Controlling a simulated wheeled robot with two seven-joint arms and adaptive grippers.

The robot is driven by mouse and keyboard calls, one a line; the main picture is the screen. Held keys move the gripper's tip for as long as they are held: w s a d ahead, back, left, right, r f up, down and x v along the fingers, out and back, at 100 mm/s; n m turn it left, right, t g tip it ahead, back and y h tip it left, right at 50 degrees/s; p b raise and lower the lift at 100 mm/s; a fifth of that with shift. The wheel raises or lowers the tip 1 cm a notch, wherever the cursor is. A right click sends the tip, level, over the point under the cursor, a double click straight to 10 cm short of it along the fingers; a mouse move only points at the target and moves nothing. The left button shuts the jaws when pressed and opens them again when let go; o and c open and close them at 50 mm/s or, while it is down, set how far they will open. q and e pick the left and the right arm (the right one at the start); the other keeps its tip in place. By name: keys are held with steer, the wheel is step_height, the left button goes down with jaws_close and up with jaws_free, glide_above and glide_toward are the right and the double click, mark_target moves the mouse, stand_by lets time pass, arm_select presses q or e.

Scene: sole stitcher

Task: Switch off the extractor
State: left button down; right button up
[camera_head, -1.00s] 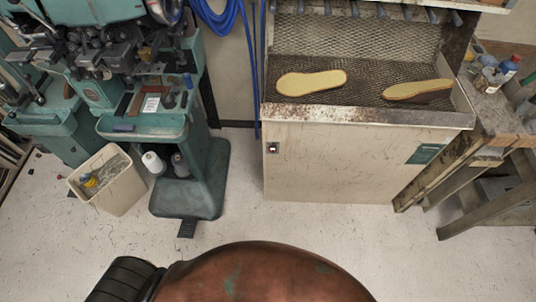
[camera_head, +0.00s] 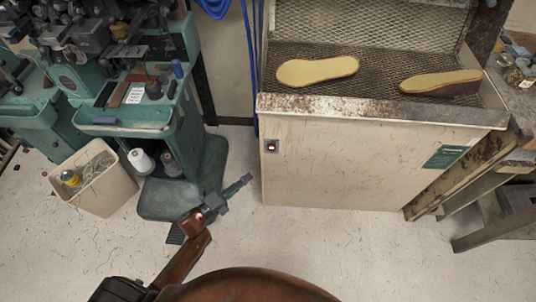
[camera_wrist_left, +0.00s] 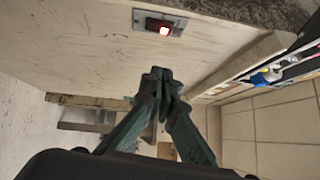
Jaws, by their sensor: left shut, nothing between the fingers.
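The extractor (camera_head: 340,165) is a cream cabinet with a rusty rim and a mesh bench on top. Its switch (camera_head: 271,146) is a small metal plate with a lit red rocker at the upper left of the front panel. In the left wrist view the switch (camera_wrist_left: 160,24) is above the fingertips, with a red and white rocker. My left gripper (camera_head: 247,180) is shut and empty, to the lower left of the switch and apart from it. Its closed fingertips also show in the left wrist view (camera_wrist_left: 160,78). My right gripper is not in view.
Two soles (camera_head: 317,71) lie on the mesh bench. A green stitching machine (camera_head: 185,150) and a cream bin (camera_head: 95,180) with thread stand at the left. A wooden workbench (camera_head: 490,190) is at the right. The floor before the cabinet is clear.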

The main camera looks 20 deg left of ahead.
arm_select(q)
steer(key=b, duration=0.3)
glide_toward(274, 148)
steer(key=d+x, duration=0.1)
steer(key=x, duration=0.4)
steer(key=shift+w+a+r, duration=0.1)
steer(key=shift+w+a, duration=0.15)
steer(key=shift+w, duration=0.15)
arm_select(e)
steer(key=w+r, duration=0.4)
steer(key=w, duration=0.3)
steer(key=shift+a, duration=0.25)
